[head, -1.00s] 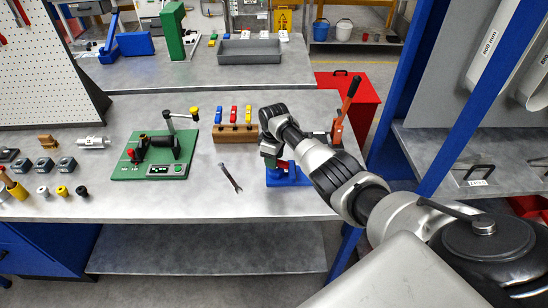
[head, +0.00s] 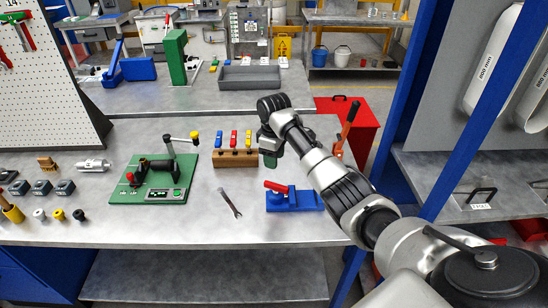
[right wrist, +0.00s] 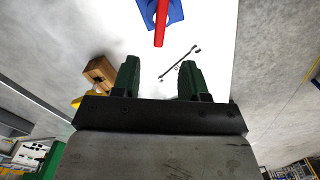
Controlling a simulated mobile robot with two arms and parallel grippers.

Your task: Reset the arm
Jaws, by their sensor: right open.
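My right arm reaches in from the right over the bench in the head view. Its gripper (head: 270,160) hangs above the bench, between the wooden block and the blue fixture. In the right wrist view its two green fingers (right wrist: 158,78) stand wide apart with nothing between them. The blue fixture (head: 298,200) with a red lever (head: 276,186) sits on the bench, below and apart from the gripper. The lever lies low, pointing left. The fixture (right wrist: 176,12) and lever (right wrist: 161,22) also show in the wrist view. My left gripper is not in view.
A wrench (head: 230,203) lies left of the fixture. A wooden block (head: 235,159) with coloured pieces and a green device (head: 152,180) stand further left. A red cabinet (head: 352,122) and a blue post (head: 398,100) are near my arm. Bare bench lies in front.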

